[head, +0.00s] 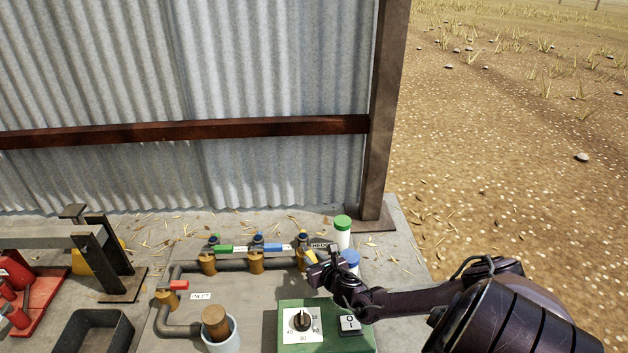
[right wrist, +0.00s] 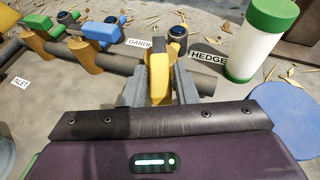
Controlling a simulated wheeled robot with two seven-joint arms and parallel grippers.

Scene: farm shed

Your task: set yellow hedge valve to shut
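The yellow hedge valve lever (head: 312,257) is at the right end of the pipe row, beside the HEDGE label (right wrist: 208,55). In the head view it slants from its blue-topped valve toward my right gripper (head: 318,272). In the right wrist view the yellow lever (right wrist: 159,76) stands between the grey fingers of the right gripper (right wrist: 160,90), which look closed against both its sides. The lever points across the pipe, toward the wrist camera. The gripper hides its near end. My left gripper is not in view.
Blue (head: 272,247) and green (head: 224,249) levers lie along the pipe to the left. A white bottle with a green cap (head: 342,232) stands close right of the hedge valve. A blue round lid (head: 350,258) and a green switch box (head: 335,317) are near my right arm.

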